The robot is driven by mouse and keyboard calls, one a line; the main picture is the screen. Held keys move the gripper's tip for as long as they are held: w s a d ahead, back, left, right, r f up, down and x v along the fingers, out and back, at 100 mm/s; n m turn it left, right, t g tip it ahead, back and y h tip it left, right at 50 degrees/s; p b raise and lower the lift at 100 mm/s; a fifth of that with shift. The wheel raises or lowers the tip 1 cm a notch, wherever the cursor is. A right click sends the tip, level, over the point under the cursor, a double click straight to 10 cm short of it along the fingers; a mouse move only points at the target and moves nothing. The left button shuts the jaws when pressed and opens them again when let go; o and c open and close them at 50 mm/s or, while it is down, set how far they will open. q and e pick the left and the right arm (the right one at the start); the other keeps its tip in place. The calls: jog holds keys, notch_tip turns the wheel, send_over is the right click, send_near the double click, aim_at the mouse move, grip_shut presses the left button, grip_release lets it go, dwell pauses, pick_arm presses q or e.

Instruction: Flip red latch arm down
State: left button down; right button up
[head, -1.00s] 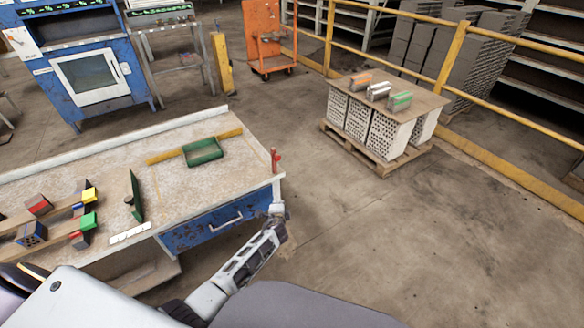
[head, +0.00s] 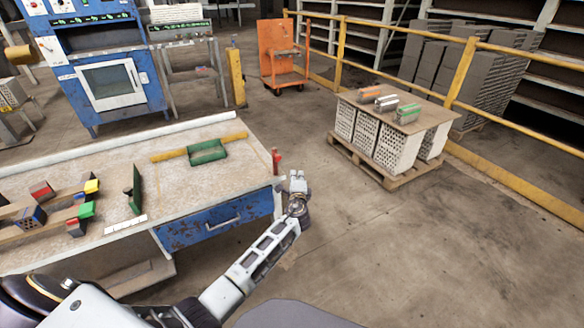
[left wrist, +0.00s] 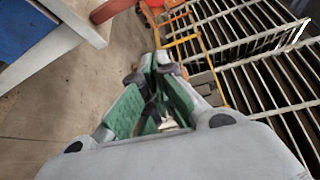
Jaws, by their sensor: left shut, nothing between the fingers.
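The red latch arm (head: 276,160) stands upright at the right end of the workbench (head: 235,171), near its corner. My left gripper (head: 298,176) is just to the right of the latch arm in the head view, apart from it and past the bench edge. In the left wrist view its green-padded fingers (left wrist: 155,88) are shut with nothing between them. A bit of red (left wrist: 150,4) shows at the top edge there, but I cannot tell whether it is the latch. My right gripper is not in view.
A green tray (head: 207,153) and several coloured blocks (head: 87,210) lie on the bench. A blue drawer (head: 210,222) is under its right end. A pallet of hollow bricks (head: 385,135) stands to the right. The floor between is clear.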

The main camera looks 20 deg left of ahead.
pick_arm(q)
jog(key=shift+w+d+r, duration=0.1)
jog(key=shift+d+r, duration=0.15)
jog(key=shift+r, duration=0.35)
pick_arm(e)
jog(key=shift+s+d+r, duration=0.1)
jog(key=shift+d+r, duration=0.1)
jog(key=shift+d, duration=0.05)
